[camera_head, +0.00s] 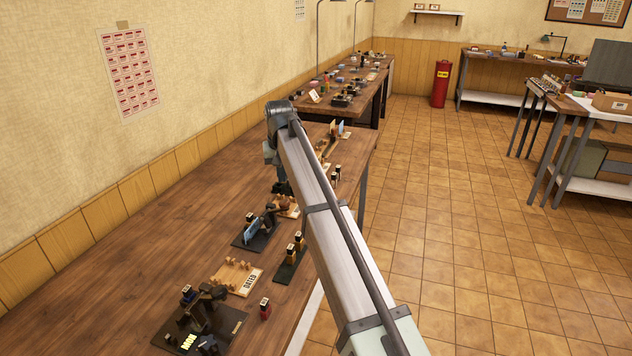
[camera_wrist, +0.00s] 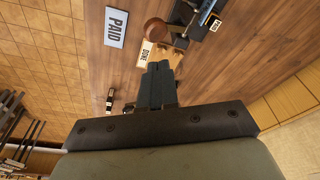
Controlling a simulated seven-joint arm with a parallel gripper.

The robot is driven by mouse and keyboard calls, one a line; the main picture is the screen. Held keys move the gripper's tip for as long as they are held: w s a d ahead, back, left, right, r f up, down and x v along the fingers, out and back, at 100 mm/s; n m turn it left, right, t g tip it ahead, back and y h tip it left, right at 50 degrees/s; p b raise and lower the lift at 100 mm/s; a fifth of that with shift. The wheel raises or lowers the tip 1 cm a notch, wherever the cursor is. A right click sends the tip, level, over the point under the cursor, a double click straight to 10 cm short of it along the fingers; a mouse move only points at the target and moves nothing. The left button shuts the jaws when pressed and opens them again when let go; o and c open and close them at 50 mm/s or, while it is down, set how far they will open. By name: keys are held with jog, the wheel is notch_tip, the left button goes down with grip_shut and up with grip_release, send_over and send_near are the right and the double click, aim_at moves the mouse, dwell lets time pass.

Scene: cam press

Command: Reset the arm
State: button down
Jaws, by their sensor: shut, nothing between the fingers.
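My gripper (camera_head: 283,187) hangs over the middle of the long wooden table in the head view. In the wrist view its dark fingers (camera_wrist: 158,70) are together with nothing between them. Just past the fingertips is a wooden holder with a "DONE" label (camera_wrist: 146,52). Beyond it stands a dark press with a round brown knob (camera_wrist: 156,28). That press (camera_head: 258,230) also shows in the head view on a black base, with a blue panel. My arm hides part of the table's right side.
A second press (camera_head: 205,312) stands at the table's near end. Beside it are a wooden rack labelled "DATED" (camera_head: 242,278) and a small red stamp (camera_head: 265,309). A "PAID" sign (camera_wrist: 115,27) lies on the table. The table's left part is clear, along the wall.

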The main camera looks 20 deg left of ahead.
jog(key=d+f+m, duration=0.2)
jog(key=d+f, duration=2)
jog(key=d, duration=0.4)
jog(key=s+d+f+m+g, duration=0.1)
jog(key=s+d+f, duration=0.35)
jog(key=d, duration=0.25)
jog(key=s+d+f+m+h, duration=0.1)
jog(key=s+d+f, duration=0.35)
jog(key=d, duration=0.25)
jog(key=s+d+f+m+g, duration=0.1)
jog(key=s+d+f, duration=0.3)
jog(key=d+f, duration=0.3)
jog(key=s+d+f+m, duration=0.1)
jog(key=s+d+f, duration=0.3)
jog(key=s+d, duration=0.55)
jog(key=s+f+g, duration=0.2)
jog(key=s+f, duration=0.4)
jog(key=s, duration=0.3)
jog(key=s+f+g, duration=0.2)
jog(key=s+f, duration=0.5)
jog(key=s, duration=0.3)
jog(key=s+a+f+g, duration=0.1)
jog(key=s+f+g, duration=0.1)
jog(key=s+f, duration=0.5)
jog(key=s, duration=0.3)
jog(key=shift+g, duration=0.4)
